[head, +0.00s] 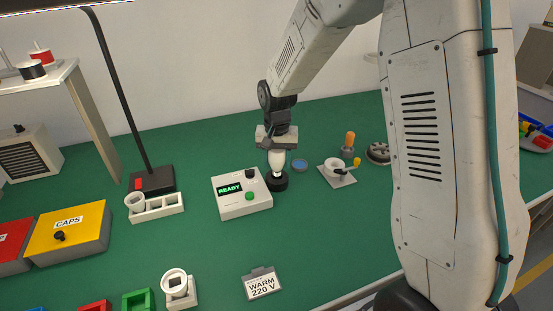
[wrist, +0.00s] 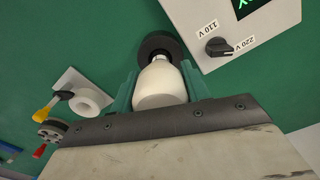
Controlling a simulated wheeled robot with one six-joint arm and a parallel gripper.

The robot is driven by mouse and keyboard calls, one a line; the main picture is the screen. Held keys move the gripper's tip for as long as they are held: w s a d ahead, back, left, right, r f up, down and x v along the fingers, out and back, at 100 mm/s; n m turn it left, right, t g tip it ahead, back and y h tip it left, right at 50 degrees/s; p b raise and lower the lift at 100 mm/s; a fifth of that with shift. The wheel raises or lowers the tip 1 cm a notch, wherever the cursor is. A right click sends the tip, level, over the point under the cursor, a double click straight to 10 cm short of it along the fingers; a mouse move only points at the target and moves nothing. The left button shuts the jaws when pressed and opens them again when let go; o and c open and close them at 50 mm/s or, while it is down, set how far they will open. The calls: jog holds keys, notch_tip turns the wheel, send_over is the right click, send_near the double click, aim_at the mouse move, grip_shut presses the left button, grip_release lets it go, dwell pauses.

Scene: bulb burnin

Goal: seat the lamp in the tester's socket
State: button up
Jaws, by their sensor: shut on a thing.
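The lamp (head: 277,160) is a white bulb held upright, base down. My gripper (head: 277,145) is shut on it from above. The lamp also shows between my teal fingers in the wrist view (wrist: 163,85). Below it is the black round socket (head: 277,182), beside the tester. In the wrist view the lamp's metal neck meets the socket's opening (wrist: 150,42); how deep it sits I cannot tell. The tester (head: 232,204) is a white box with a green READY display, a green button and a dark knob. The knob (wrist: 219,47) appears turned toward 220 V.
A white rack (head: 157,207) is left of the tester. A "WARM 220 V" card (head: 262,285) lies in front.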

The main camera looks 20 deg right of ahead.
jog(key=shift+f, duration=1.3)
dwell(0.8)
jog(key=o, duration=1)
notch_tip(320, 180, up, 8)
jog(key=shift+f, duration=0.1)
